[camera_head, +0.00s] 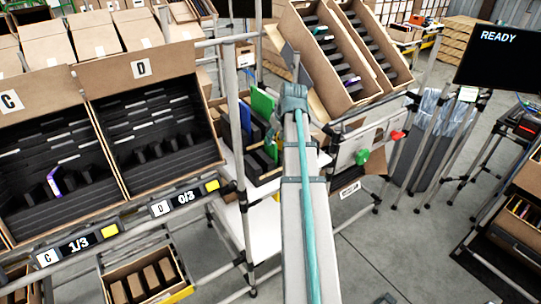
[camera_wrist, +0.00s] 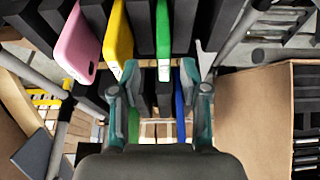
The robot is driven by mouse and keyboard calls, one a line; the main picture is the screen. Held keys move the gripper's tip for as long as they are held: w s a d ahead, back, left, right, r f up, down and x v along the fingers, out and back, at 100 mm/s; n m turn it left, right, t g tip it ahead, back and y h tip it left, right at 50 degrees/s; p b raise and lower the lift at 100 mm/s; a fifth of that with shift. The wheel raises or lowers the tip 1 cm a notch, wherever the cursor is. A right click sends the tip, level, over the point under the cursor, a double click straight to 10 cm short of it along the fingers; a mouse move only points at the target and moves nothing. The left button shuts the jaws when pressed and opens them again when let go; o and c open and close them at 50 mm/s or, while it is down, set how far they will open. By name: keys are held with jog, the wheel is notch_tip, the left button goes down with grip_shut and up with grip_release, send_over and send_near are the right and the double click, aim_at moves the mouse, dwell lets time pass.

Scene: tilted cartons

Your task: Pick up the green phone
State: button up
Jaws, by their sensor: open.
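A green phone (camera_wrist: 163,28) stands on edge between dark dividers, ahead of my gripper at the top of the wrist view.
A yellow phone (camera_wrist: 117,40) and a pink phone (camera_wrist: 75,45) stand left of the green one. A carton (camera_wrist: 245,120) is close on the right. Grey frame posts (camera_head: 238,120) and tilted cartons (camera_head: 150,130) flank the rack.

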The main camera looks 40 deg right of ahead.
aim_at(271, 156)
jog(key=shift+w+a+p+x, duration=0.15)
jog(key=shift+p+x, duration=0.4)
jog(key=shift+x, duration=0.5)
jog(key=shift+w+a+p+x, duration=0.15)
jog(key=shift+p+x, duration=0.4)
jog(key=shift+x, duration=0.55)
jog(key=shift+w+d+f, duration=0.15)
jog(key=shift+w+f, duration=0.05)
jog(key=shift+f, duration=0.15)
grip_shut()
